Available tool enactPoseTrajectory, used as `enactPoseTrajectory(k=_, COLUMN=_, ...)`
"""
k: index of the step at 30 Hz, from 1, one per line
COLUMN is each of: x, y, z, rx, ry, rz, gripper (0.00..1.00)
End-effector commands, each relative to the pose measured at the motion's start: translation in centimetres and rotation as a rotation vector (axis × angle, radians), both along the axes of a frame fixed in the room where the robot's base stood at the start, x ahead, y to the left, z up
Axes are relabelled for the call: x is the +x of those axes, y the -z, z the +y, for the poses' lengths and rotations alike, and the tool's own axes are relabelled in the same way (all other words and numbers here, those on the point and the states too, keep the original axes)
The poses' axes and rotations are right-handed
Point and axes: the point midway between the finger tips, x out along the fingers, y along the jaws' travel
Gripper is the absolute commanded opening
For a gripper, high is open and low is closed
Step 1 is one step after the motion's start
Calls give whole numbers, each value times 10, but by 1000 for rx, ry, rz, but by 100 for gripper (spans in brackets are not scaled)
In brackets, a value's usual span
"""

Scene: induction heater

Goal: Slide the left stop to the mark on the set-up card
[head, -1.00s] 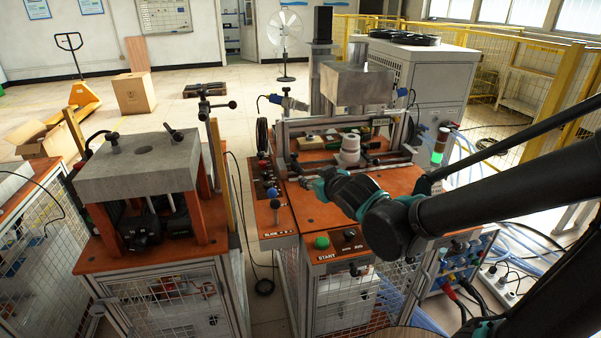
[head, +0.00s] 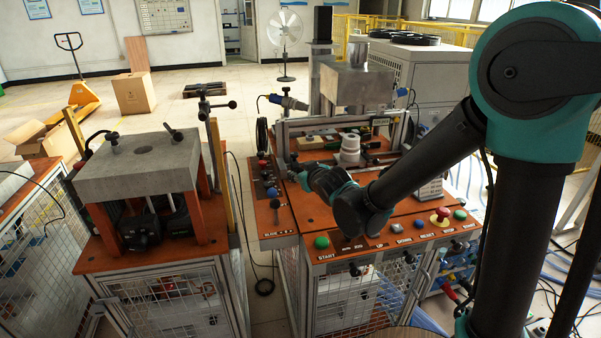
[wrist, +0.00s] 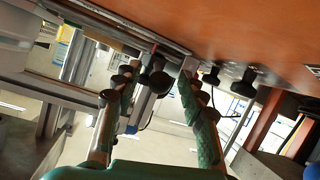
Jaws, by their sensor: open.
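A black round knob (wrist: 156,80) on a metal rail (wrist: 110,38) shows between my fingers in the wrist view; it appears to be the left stop. My gripper (wrist: 157,92) is open, with one finger on each side of the knob; I cannot tell whether either touches it. In the head view my gripper (head: 299,172) is at the left end of the orange fixture top (head: 330,220), and it partly hides the stop there. A small dark lettered plate (head: 381,122) hangs on the fixture frame; its text is unreadable, and I cannot tell whether it is the set-up card.
Black knobs (wrist: 245,82) show right of my fingers in the wrist view. Buttons, including a green one (head: 321,242), line the front edge. A neighbouring grey-topped press (head: 140,160) stands left, across a gap.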

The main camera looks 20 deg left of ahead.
Motion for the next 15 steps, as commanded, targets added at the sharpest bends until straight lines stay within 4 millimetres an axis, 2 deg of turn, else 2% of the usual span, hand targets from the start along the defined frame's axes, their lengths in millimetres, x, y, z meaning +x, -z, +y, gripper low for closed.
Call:
enactPoseTrajectory(k=10, x=2, y=1, z=1, rx=0, ry=0, rz=0, gripper=42)
enactPoseTrajectory(k=15, x=2, y=1, z=1, rx=0, ry=0, rz=0, gripper=22)
